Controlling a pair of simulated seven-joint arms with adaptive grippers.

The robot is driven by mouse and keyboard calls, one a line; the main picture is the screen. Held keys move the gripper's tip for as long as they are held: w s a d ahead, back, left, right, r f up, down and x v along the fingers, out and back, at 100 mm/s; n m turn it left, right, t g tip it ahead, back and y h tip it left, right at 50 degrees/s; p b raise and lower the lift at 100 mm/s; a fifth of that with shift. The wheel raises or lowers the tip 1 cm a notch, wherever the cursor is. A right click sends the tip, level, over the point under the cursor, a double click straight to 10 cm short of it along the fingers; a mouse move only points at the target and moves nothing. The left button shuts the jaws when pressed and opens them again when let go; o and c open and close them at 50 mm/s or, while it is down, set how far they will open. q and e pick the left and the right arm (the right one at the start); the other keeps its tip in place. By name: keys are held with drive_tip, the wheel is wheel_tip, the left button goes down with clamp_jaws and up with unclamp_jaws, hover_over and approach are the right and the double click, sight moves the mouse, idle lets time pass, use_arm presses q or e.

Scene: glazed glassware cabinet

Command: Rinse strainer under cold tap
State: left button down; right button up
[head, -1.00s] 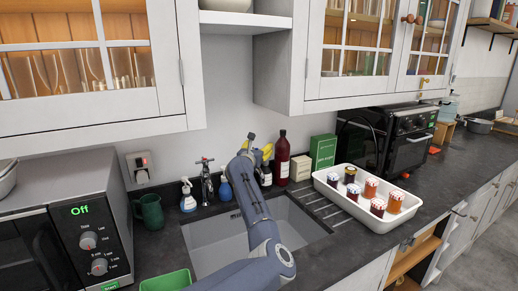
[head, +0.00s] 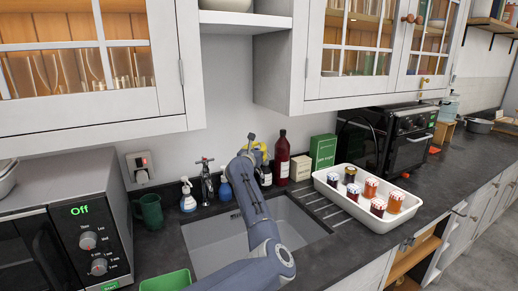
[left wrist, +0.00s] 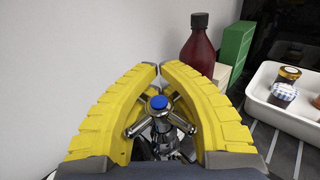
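My left gripper (head: 261,147) is over the back of the sink (head: 219,243). In the left wrist view its yellow fingers (left wrist: 159,68) are drawn together at the tips around a metal cross-shaped tap handle with a blue cap (left wrist: 159,102). The handle's spokes lie close against the inner finger faces. In the head view my arm and gripper hide this tap. A second tap, with a red mark (head: 205,178), stands left of my arm. I see no strainer in either view. My right gripper is not in view.
Spray bottles, a dark red bottle (head: 282,158) and a green box (head: 323,152) line the wall. A white tray of jars (head: 343,204) stands right of the sink. A green mug (head: 151,211) and a microwave (head: 62,222) stand left. Cabinets hang above.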

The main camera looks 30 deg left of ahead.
use_arm(q)
drive_tip(key=shift+r, duration=0.25)
drive_tip(key=shift+s+a+r+n+g+y, duration=0.1)
drive_tip(key=shift+a+n+g+y, duration=0.15)
drive_tip(key=shift+n+g+y, duration=0.55)
drive_tip(key=shift+s+a+n+g+y, duration=0.15)
drive_tip(key=shift+a+n+g+y, duration=0.15)
drive_tip(key=shift+n+y, duration=0.9)
drive_tip(key=shift+s+a+r+n+g+y, duration=0.15)
drive_tip(key=shift+n+g+y, duration=0.4)
drive_tip(key=shift+y, duration=0.95)
drive_tip(key=shift+a+f, duration=0.1)
drive_tip(key=c, duration=1.6)
unclamp_jaws()
drive_tip(key=shift+w, duration=0.1)
drive_tip(key=o, duration=0.7)
drive_tip(key=shift+a, duration=0.1)
drive_tip(key=shift+c, duration=0.2)
drive_tip(key=shift+o, duration=1.4)
drive_tip(key=shift+f, duration=0.2)
drive_tip(key=shift+r, duration=0.1)
